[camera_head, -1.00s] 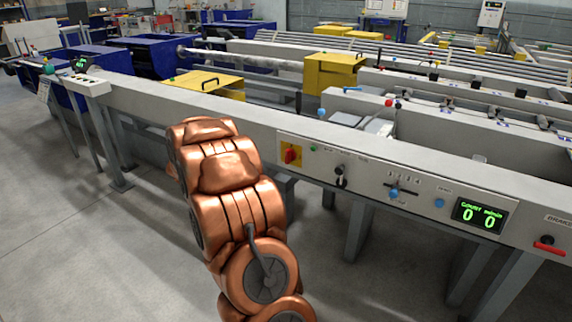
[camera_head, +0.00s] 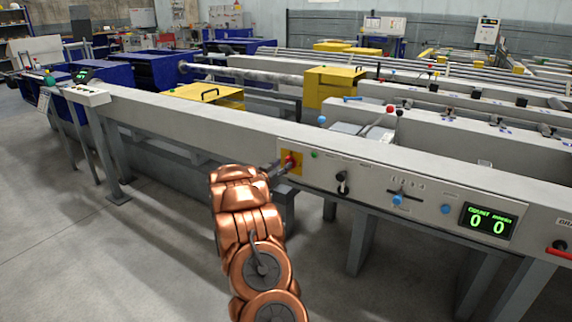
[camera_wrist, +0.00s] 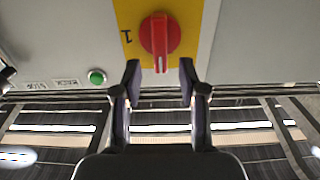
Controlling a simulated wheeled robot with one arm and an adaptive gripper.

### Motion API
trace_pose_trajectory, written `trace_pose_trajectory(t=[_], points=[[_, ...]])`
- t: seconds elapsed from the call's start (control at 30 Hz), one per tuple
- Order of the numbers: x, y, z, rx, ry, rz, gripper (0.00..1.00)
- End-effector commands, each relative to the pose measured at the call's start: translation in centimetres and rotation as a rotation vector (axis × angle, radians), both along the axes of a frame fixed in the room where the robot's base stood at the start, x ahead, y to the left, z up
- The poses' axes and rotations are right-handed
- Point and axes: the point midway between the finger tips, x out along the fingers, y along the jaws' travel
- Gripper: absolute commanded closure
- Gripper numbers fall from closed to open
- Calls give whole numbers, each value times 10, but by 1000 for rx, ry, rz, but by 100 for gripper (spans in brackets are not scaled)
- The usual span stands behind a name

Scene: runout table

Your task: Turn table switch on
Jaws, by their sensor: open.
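The table switch is a red rotary knob (camera_wrist: 160,35) on a yellow plate (camera_wrist: 206,22), seen close in the wrist view. A mark "1" shows on the plate to the left of the knob, and the knob's grip bar points down in that view. My gripper (camera_wrist: 160,82) is open, with one finger on each side below the knob, apart from it as far as I can tell. In the head view the red knob (camera_head: 291,161) sits at the left end of the control panel, and my gripper (camera_head: 280,168) reaches it from the left, partly hidden by my copper arm.
A green button (camera_wrist: 97,77) is beside the plate; it also shows in the head view (camera_head: 314,155). Floor in front is clear.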

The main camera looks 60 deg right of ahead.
Motion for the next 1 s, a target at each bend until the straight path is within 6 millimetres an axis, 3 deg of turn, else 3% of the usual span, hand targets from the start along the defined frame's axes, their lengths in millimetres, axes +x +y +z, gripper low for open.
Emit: trace_pose_trajectory(t=[0.3,0.7,1.0], points=[[1,-30,0,1,-1,1,58],[2,-33,0,2,0,2,59],[2,-33,0,2,0,2,91]])
